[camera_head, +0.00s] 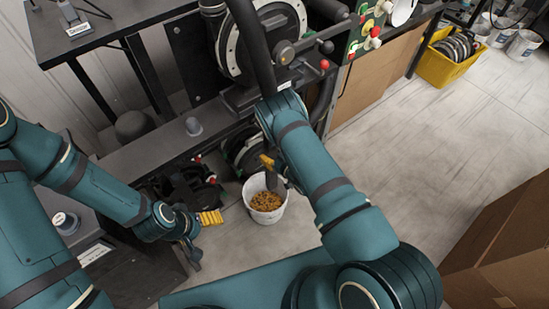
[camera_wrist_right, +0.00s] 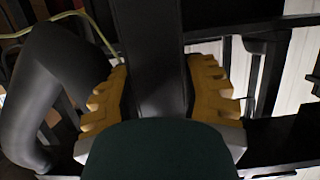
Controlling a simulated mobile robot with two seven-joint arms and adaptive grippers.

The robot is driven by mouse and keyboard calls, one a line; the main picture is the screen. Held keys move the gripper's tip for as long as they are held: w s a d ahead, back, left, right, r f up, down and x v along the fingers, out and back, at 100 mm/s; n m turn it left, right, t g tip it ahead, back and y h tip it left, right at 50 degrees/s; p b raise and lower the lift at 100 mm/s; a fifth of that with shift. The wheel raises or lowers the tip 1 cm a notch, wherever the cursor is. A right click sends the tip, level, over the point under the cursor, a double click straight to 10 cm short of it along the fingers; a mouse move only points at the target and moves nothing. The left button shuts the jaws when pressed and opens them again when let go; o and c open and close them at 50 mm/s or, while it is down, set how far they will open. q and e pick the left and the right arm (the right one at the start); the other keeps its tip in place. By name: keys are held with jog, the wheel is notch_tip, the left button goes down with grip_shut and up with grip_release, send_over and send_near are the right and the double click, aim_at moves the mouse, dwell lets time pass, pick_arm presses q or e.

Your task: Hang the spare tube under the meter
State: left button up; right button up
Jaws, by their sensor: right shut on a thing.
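My right gripper (camera_head: 268,162) is mostly hidden under my right forearm in the head view; a yellow finger shows above the white bucket. In the right wrist view its two yellow fingers (camera_wrist_right: 160,92) stand on either side of a dark, flat-sided tube (camera_wrist_right: 148,45), and the gripper is shut on it. A dark piece of the tube (camera_head: 272,182) shows below the finger in the head view. The meter (camera_head: 232,52), with its round pale-rimmed disc, is on the black frame at the top. My left gripper (camera_head: 208,218) is left of the bucket; its opening is unclear.
The white bucket (camera_head: 250,190) on the floor holds orange-brown grains. A thick grey bent hose (camera_wrist_right: 50,85) is close to the left finger in the wrist view. A red-knobbed lever (camera_head: 324,64) sticks out beside the meter. A yellow crate (camera_head: 436,68) stands far right; the floor before it is clear.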

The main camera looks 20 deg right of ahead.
jog(key=w+a+b, duration=0.3)
jog(key=w+b, duration=0.1)
jog(key=w, duration=0.4)
jog(key=shift+w, duration=0.25)
dwell(0.5)
jog(key=shift+w+b, duration=0.1)
jog(key=shift+b, duration=0.35)
dwell(0.4)
jog(key=shift+f, duration=0.5)
dwell(0.5)
jog(key=o, duration=1.3)
jog(key=shift+o, duration=0.2)
